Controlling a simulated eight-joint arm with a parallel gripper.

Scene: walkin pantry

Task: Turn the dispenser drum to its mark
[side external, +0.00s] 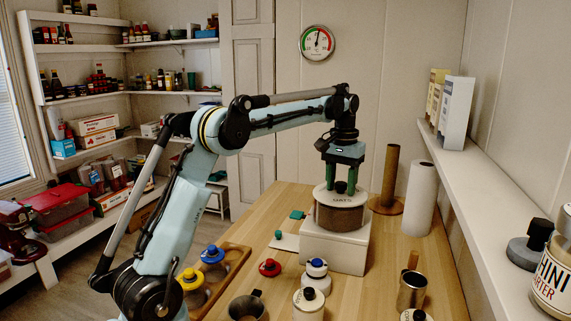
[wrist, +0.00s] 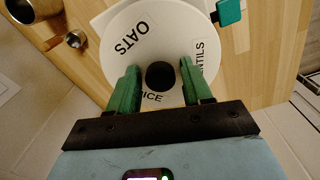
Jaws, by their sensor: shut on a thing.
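The dispenser drum (side external: 340,217) is a brownish cylinder with a white labelled lid. It stands on a white block (side external: 333,247) on the wooden table. In the wrist view the white lid (wrist: 120,62) shows the labels OATS, RICE and LENTILS, partly covered by my fingers. A black knob (wrist: 160,75) sits at its centre. My gripper (side external: 341,186) points down from above, its green fingers on either side of the knob, shut on the drum; the exact contact is hard to see. A teal tab (wrist: 230,12) sits beside the lid's rim; I cannot tell whether it is the mark.
A paper towel roll (side external: 420,199) and a brown roll on a stand (side external: 389,178) stand right of the drum. White jars (side external: 309,302), a metal mug (side external: 411,290) and a wooden tray (side external: 222,272) with lidded jars are in front. A shelf (side external: 480,220) runs along the right.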

